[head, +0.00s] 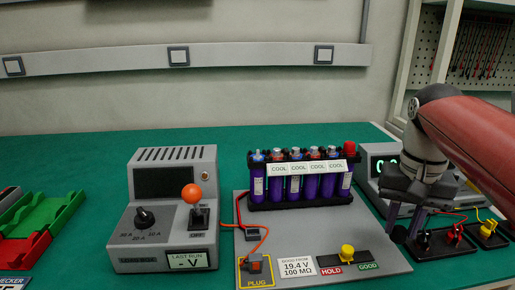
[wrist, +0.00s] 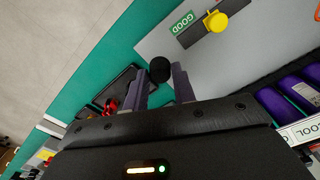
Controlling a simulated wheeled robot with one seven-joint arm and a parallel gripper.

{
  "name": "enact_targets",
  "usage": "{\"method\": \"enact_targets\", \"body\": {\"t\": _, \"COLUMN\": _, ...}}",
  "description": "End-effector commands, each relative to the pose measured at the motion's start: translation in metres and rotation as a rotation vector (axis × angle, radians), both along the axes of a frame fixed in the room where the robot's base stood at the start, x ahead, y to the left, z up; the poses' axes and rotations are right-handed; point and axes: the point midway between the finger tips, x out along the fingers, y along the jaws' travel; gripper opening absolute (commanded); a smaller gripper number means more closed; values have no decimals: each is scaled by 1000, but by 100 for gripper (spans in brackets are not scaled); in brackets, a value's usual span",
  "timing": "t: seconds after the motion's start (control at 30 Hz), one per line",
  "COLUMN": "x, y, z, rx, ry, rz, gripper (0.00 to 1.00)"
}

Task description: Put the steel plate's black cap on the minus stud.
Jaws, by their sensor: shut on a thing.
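My gripper (head: 408,228) points down at the right edge of the grey steel plate (head: 300,230). It is shut on the black cap (wrist: 160,69), which sits between the fingertips in the wrist view; the cap also shows in the head view (head: 399,234). I cannot tell whether the cap touches the plate. The battery pack of purple cells (head: 292,185) stands at the back of the plate. A red cap (head: 349,147) sits at its right end. At its left end is a small bare stud (head: 257,153), apart from my gripper; its minus mark is not readable.
A yellow knob (head: 347,251) stands on the plate between HOLD and GOOD labels. A grey tester with an orange-topped lever (head: 191,194) stands left. A meter (head: 370,180) and black terminal blocks (head: 437,243) with leads are close to my gripper. Red and green bins (head: 45,215) lie far left.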

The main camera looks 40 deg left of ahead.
Motion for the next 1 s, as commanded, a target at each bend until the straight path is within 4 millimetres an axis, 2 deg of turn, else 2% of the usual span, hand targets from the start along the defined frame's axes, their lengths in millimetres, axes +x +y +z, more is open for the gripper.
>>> {"method": "enact_targets", "body": {"t": 0.27, "x": 0, "y": 0, "z": 1, "rx": 0, "ry": 0, "rz": 0, "gripper": 12}}
{"method": "enact_targets", "body": {"t": 0.8, "x": 1, "y": 1, "z": 61, "rx": 1, "ry": -2, "rz": 0, "gripper": 12}}
{"method": "enact_targets", "body": {"t": 1.0, "x": 0, "y": 0, "z": 70, "rx": 0, "ry": 1, "rz": 0, "gripper": 12}}
